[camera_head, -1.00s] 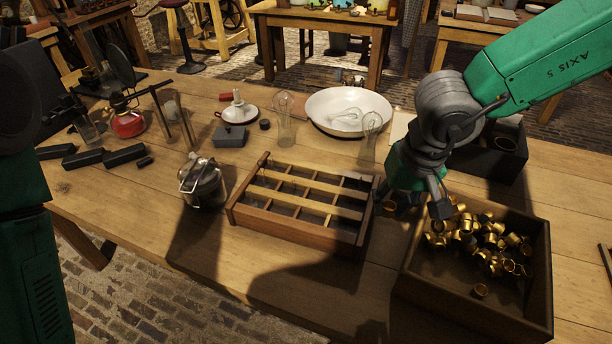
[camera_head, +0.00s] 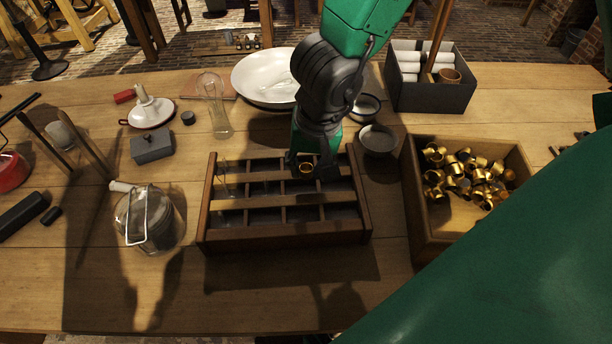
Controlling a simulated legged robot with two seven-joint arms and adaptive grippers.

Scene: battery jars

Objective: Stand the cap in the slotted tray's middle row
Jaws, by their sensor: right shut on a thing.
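The slotted wooden tray (camera_head: 283,238) lies in the middle of the table, with slats and dividers making rows of compartments. My right gripper (camera_head: 312,172) points down over the back right part of the tray, shut on a small brass cap (camera_head: 306,169). The cap's round opening faces up toward the camera. I cannot tell whether the cap is above the slats or between them, or exactly over which row. The gripper hides part of the tray's back edge. A wooden crate (camera_head: 416,222) holding several loose brass caps (camera_head: 465,178) stands right of the tray. My left gripper is out of view.
A clear glass jar (camera_head: 222,178) shows in the tray's left end; another (camera_head: 216,108) stands behind it. A white basin (camera_head: 262,78), small dark bowl (camera_head: 378,140) and black box (camera_head: 430,97) stand behind. The front table strip is clear.

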